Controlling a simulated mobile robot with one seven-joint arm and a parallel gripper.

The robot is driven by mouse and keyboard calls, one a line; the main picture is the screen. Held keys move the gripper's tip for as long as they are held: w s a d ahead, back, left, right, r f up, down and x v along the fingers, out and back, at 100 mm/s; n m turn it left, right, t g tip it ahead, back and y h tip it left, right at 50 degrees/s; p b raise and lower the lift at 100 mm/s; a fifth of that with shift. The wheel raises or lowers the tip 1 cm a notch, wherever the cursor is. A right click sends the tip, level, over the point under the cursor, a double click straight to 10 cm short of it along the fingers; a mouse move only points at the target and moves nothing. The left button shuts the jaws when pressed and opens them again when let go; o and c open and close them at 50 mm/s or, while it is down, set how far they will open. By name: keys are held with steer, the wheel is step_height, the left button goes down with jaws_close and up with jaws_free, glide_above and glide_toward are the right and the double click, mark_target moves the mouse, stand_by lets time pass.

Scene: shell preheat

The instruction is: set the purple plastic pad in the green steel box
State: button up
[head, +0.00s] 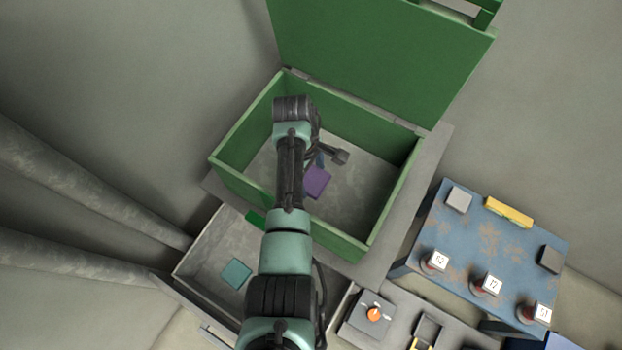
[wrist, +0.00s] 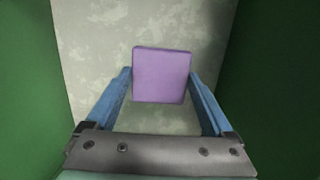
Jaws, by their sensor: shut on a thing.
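The purple plastic pad (head: 317,182) is a small square block over the grey floor of the green steel box (head: 237,183). In the wrist view the pad (wrist: 162,76) sits between the two blue fingers of my gripper (wrist: 163,88), which is shut on it. The gripper is inside the box opening, with green walls on both sides in the wrist view. The gap between pad and box floor is hard to judge. The box lid (head: 385,55) stands open at the back. My arm hides part of the box's left and front.
A drawer (head: 205,262) below the box is pulled out and holds a teal pad (head: 236,273). A blue worn table (head: 470,245) at right bears grey blocks, a yellow bar (head: 509,212) and several numbered pieces. A panel with an orange knob (head: 374,314) is in front.

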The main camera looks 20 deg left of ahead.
steer(key=shift+f+b, duration=0.35)
steer(key=shift+f, duration=0.95)
steer(key=shift+f, duration=0.15)
steer(key=o, duration=1.2)
steer(key=shift+o, duration=0.2)
step_height(320, 180, up, 12)
steer(key=a+p, duration=0.1)
steer(key=p, duration=0.2)
steer(key=shift+w+a+p, duration=0.15)
steer(key=shift+a+p, duration=0.2)
